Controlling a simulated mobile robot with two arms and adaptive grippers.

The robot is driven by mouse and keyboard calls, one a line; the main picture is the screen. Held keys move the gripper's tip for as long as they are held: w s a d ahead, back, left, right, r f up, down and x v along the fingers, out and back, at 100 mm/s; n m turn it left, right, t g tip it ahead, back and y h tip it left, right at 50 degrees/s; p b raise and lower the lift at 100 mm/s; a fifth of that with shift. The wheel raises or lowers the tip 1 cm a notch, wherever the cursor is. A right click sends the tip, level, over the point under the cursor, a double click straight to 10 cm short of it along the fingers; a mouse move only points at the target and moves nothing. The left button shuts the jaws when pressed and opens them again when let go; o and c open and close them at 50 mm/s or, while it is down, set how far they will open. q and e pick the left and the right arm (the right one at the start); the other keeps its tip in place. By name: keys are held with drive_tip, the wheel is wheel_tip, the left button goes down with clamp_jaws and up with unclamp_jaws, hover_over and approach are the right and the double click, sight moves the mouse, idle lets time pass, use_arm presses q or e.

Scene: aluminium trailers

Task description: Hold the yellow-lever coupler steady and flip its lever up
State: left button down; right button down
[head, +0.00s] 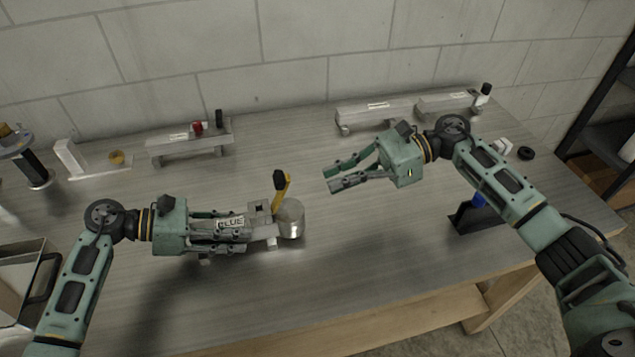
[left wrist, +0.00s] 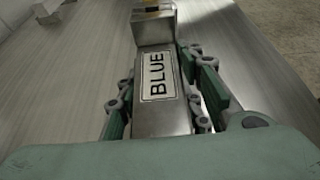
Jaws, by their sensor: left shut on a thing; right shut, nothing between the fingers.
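The yellow-lever coupler (head: 260,212) is a grey metal piece near the middle front of the table, on a bar labelled BLUE. Its yellow lever (head: 280,191) with a black knob stands up, slightly tilted. A silver round piece (head: 291,219) is at the bar's right end. My left gripper (head: 246,229) is shut on the labelled bar, its fingers along both sides; the bar also shows in the left wrist view (left wrist: 152,119). My right gripper (head: 331,179) is shut and empty above the table, right of the lever and apart from it.
A metal trailer with a red part (head: 198,128) stands at the back left. Two more pieces (head: 375,110) stand along the back right. A black holder (head: 478,214) with a blue item is at the right, near my right arm.

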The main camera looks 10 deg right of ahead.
drive_tip(key=v, duration=0.7)
drive_tip(key=shift+r, duration=0.4)
drive_tip(key=shift+d, duration=0.1)
use_arm(q)
drive_tip(key=c, duration=1.1)
unclamp_jaws()
